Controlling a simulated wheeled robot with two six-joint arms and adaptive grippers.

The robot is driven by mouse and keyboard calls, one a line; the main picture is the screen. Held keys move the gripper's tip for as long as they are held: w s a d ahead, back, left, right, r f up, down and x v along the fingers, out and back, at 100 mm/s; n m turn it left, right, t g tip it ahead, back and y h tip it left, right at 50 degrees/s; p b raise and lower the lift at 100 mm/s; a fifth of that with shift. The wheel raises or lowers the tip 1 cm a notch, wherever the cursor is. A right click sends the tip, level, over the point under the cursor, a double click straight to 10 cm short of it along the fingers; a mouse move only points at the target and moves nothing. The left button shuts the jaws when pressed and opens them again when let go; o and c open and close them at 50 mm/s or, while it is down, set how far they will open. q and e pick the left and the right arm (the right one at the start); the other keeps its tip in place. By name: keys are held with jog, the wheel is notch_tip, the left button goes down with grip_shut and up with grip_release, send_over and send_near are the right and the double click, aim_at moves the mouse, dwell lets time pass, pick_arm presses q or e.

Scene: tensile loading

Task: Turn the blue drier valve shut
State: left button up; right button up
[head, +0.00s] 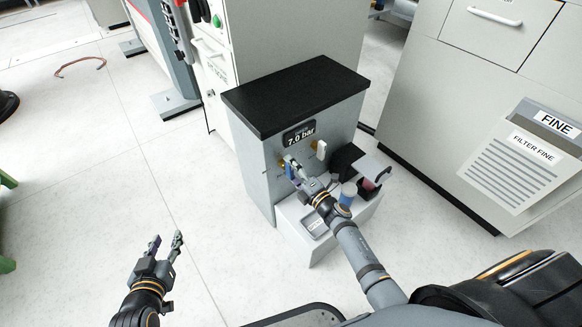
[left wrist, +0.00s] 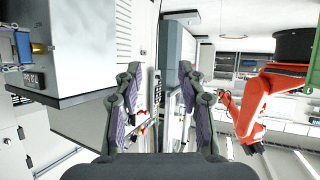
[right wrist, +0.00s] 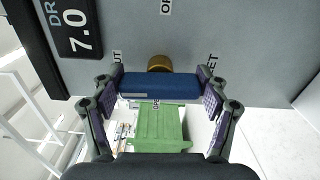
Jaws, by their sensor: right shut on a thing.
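The blue drier valve handle (head: 289,172) is on the front of the grey cabinet (head: 258,175), under the 7.0 bar display (head: 300,134). In the right wrist view the blue handle (right wrist: 160,86) lies across the picture, with a brass stem (right wrist: 160,63) behind it. My right gripper (head: 293,166) is at the handle. Its fingers, also in the right wrist view (right wrist: 160,92), are shut on the handle's two ends. Partly hidden labels surround the handle. My left gripper (head: 167,240) is open and empty over the floor; its fingers show apart in the left wrist view (left wrist: 163,92).
A white ledge (head: 315,222) below holds a blue-banded container (head: 347,194) and a dark holder. A FILTER FINE cabinet (head: 450,120) stands to the right. Floor on the left is mostly clear.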

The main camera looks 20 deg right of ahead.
pick_arm(q)
jog(key=s+f+g, duration=0.2)
jog(key=s+f, duration=0.1)
jog(key=f, duration=0.2)
jog(key=shift+s+d+g, duration=0.2)
jog(key=shift+s+g, duration=0.1)
jog(key=shift+s, duration=0.1)
pick_arm(e)
jog(key=shift+m, duration=0.5)
jog(key=o, duration=1.2)
jog(key=shift+c, duration=0.2)
jog(key=v, duration=1.2)
